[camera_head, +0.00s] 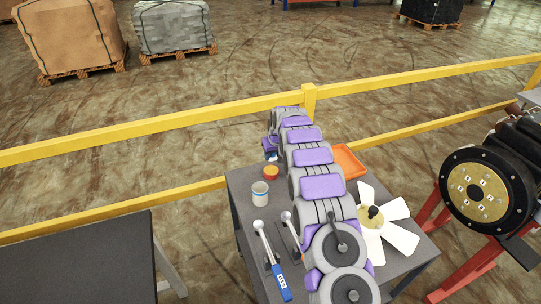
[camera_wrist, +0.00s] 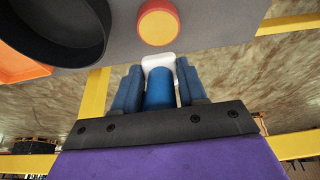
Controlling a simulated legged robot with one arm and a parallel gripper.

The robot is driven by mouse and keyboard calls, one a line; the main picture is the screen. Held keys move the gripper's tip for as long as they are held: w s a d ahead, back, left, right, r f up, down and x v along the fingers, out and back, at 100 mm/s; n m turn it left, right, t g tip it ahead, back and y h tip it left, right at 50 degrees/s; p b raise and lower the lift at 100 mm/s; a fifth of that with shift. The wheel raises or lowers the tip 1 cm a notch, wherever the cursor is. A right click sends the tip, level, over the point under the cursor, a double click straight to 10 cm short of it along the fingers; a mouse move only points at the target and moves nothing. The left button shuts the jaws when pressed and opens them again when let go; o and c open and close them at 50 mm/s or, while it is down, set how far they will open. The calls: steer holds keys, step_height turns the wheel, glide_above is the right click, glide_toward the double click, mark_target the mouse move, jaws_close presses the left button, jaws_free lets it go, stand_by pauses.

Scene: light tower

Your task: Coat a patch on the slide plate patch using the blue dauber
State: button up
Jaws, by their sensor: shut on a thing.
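My gripper (camera_head: 270,152) is beyond the far end of the small table. In the wrist view, my gripper (camera_wrist: 160,72) is shut on the blue dauber (camera_wrist: 159,92), whose white tip (camera_wrist: 158,62) points out past the fingers. The tip also shows as a small white spot in the head view (camera_head: 272,157). A round orange-yellow tin (camera_wrist: 158,22) lies just past the tip; it also shows on the table in the head view (camera_head: 271,171). I cannot tell the gap between tip and tin. I cannot make out the slide plate patch for certain.
The grey table (camera_head: 240,184) bears a pale cup (camera_head: 260,194), an orange tray (camera_head: 349,161), a white-bladed fan (camera_head: 398,238) and a ball-ended tool with a blue part (camera_head: 281,280). A machine with a brass disc (camera_head: 476,192) stands right. A yellow rail (camera_head: 200,115) runs behind.

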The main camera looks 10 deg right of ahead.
steer(key=shift+d+f, duration=0.45)
steer(key=shift+f, duration=0.35)
steer(key=f, duration=0.1)
steer(key=a+f+b, duration=0.1)
steer(key=a+f, duration=0.1)
steer(key=shift+f+b, duration=0.3)
steer(key=shift+f, duration=0.1)
steer(key=shift+d+f, duration=0.1)
steer(key=shift+f, duration=0.05)
steer(key=shift+d, duration=0.7)
steer(key=shift+a, duration=0.6)
steer(key=shift+d, duration=0.1)
steer(key=shift+d+f, duration=0.15)
steer(key=shift+d, duration=0.2)
steer(key=shift+a+f, duration=0.25)
steer(key=shift+a, duration=0.05)
